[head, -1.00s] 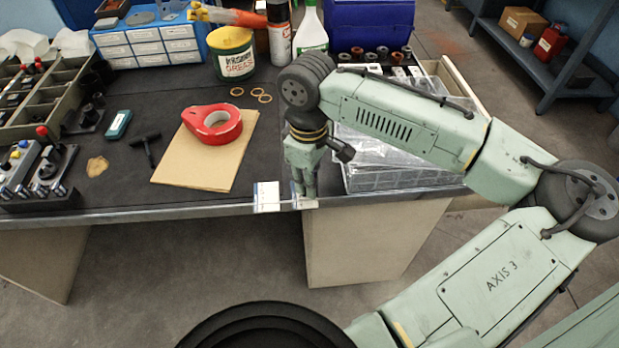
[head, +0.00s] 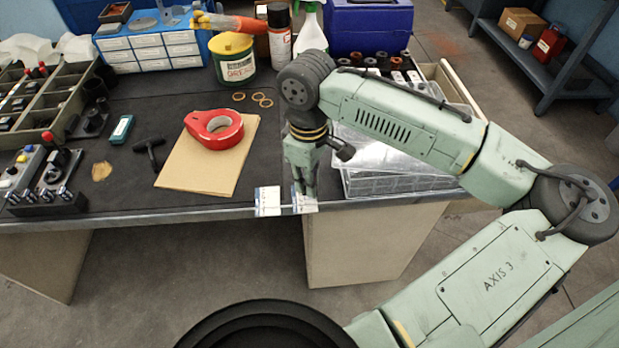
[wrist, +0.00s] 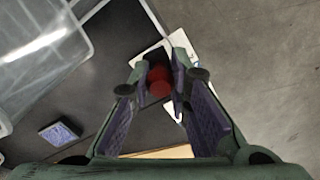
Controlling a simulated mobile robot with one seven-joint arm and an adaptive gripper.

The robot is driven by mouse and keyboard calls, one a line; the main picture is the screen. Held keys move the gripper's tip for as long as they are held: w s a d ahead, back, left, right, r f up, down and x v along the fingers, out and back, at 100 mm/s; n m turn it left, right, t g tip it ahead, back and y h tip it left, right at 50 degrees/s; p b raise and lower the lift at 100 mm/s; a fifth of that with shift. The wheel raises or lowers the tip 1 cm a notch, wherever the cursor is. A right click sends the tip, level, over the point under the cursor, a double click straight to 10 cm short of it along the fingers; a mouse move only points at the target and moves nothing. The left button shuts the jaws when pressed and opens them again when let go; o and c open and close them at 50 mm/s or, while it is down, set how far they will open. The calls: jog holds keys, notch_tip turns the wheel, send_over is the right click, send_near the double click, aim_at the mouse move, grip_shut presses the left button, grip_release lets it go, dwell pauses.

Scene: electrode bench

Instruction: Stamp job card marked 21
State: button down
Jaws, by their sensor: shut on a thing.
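Two white cards with blue marks lie at the bench's front edge: a left card (head: 267,203) and a right card (head: 309,206). Their numbers are too small to read. My gripper (head: 304,193) points down over the right card and covers part of it. In the wrist view my gripper (wrist: 160,82) is shut on a small stamp with a red rounded handle (wrist: 159,80). A white card (wrist: 149,56) shows beyond the fingertips. The stamp's lower face is hidden, so I cannot tell whether it touches the card. A small purple-blue ink pad (wrist: 60,132) lies on the dark bench.
Clear plastic boxes (head: 395,183) stand close to the right of my gripper. A red tape roll (head: 213,130) lies on a brown sheet (head: 190,185) at left. A black T-handle tool (head: 149,150) lies further left. The dark bench between sheet and gripper is clear.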

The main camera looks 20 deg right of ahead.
notch_tip(320, 180, up, 3)
jog(key=shift+f+p, duration=0.2)
jog(key=shift+p, duration=0.75)
jog(key=shift+r, duration=1.1)
